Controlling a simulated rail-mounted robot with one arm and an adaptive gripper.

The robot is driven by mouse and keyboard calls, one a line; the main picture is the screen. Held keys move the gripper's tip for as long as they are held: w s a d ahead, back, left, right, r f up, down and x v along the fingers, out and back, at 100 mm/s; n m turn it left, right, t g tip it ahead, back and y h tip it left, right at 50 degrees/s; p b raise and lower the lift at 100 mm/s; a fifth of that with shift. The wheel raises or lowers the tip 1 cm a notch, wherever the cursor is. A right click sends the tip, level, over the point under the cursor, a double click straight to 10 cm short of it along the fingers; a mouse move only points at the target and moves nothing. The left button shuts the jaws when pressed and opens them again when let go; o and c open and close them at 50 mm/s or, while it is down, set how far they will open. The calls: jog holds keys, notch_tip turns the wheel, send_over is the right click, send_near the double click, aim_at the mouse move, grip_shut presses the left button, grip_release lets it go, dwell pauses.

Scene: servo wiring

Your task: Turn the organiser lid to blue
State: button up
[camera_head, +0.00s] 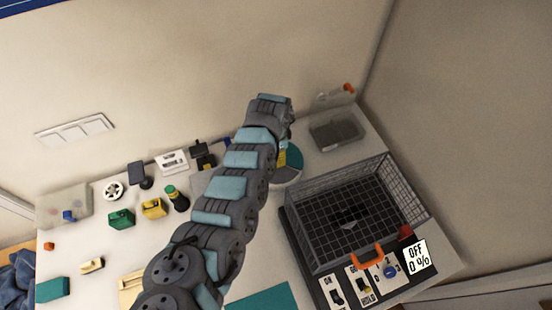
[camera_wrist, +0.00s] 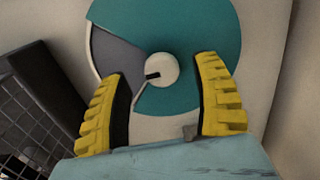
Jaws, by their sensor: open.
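The round organiser lid (camera_wrist: 205,30) is teal with a cut-out on its left and lower-left side, where a grey sector (camera_wrist: 118,58) and a pale part show. A white round knob (camera_wrist: 162,68) with a black mark sits at its centre, the mark pointing left. My gripper (camera_wrist: 163,76) is open, its yellow fingers on either side of the knob in the wrist view. Whether they touch it or are at its height, I cannot tell. In the head view the organiser lid (camera_head: 294,160) is partly hidden behind my arm. No blue sector is clearly visible.
A wire basket (camera_head: 409,185) stands to the right of the organiser, and a grey tray (camera_head: 336,132) lies behind it. A display reading OFF 0 % (camera_head: 416,258) and switch panels (camera_head: 360,284) sit in front of the basket. Small coloured parts are spread at the left.

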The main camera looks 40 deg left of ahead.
jog(key=shift+f+b, duration=0.35)
jog(key=shift+f, duration=1.35)
grip_shut()
